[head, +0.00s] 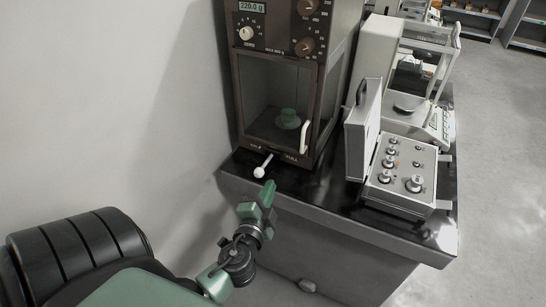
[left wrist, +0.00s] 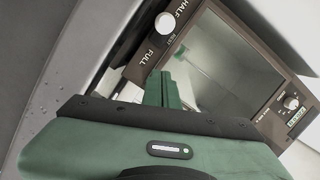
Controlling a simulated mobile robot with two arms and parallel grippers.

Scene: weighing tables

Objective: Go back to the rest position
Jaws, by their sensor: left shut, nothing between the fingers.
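My left gripper (head: 268,190) is shut and empty, in front of the brown balance (head: 270,50) and near the table's front edge. It is close below the balance's white-knobbed lever (head: 260,172); I cannot tell whether they touch. In the left wrist view my shut green fingers (left wrist: 163,90) point toward the balance's front, with the white knob (left wrist: 165,22) beside the HALF and FULL marks. My right gripper is in neither view.
An open weight case (head: 400,178) stands on the black table (head: 330,200), with a white balance (head: 405,125) behind. Floor is free at right.

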